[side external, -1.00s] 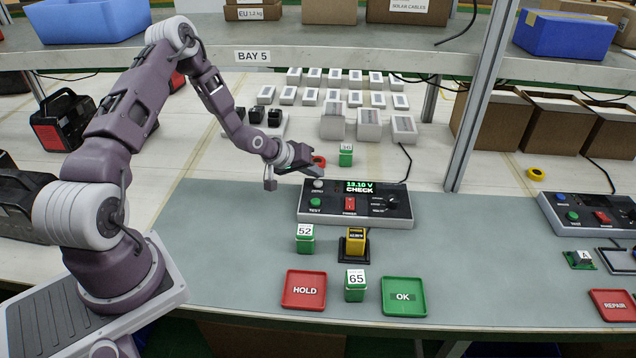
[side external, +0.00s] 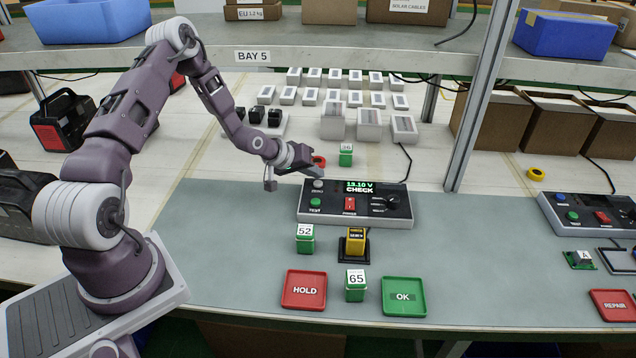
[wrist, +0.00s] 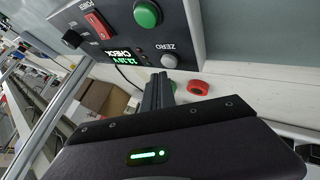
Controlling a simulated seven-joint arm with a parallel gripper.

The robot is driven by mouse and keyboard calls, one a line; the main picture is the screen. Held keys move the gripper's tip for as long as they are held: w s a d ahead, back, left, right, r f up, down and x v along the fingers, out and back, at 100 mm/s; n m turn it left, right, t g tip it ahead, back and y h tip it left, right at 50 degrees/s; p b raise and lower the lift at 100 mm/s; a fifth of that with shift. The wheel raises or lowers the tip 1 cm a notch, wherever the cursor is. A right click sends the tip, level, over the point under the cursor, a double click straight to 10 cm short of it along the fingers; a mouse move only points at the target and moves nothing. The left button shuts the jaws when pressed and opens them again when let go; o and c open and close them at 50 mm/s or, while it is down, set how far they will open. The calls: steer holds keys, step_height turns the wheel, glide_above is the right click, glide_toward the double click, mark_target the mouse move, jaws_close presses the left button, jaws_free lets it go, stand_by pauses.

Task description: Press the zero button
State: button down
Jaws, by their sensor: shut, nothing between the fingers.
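The grey round zero button (side external: 318,184) is at the upper left of the tester box (side external: 335,209), and its ZERO label shows in the wrist view, beside the button (wrist: 169,61). My gripper (side external: 317,174) is shut and empty, its fingertips just above and behind the zero button in the side view. In the wrist view the fingertips (wrist: 160,76) end right beside the button; I cannot tell whether they touch it. The display (side external: 359,187) reads 13.10 V CHECK. The green TEST button (side external: 315,202) and a red power switch (side external: 350,204) are on the same panel.
Green blocks marked 52 (side external: 305,238) and 65 (side external: 355,285) and a yellow block (side external: 355,242) stand in front of the tester. Red HOLD (side external: 304,290) and green OK (side external: 403,296) trays lie nearer. A red ring (side external: 319,161) and another green block (side external: 345,154) are behind.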

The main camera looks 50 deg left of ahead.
mark_target(315, 184)
steer(key=shift+f, duration=0.35)
steer(key=shift+f, duration=0.4)
stand_by(0.5)
steer(key=shift+r, duration=0.85)
steer(key=shift+r, duration=0.1)
steer(key=shift+r, duration=2.4)
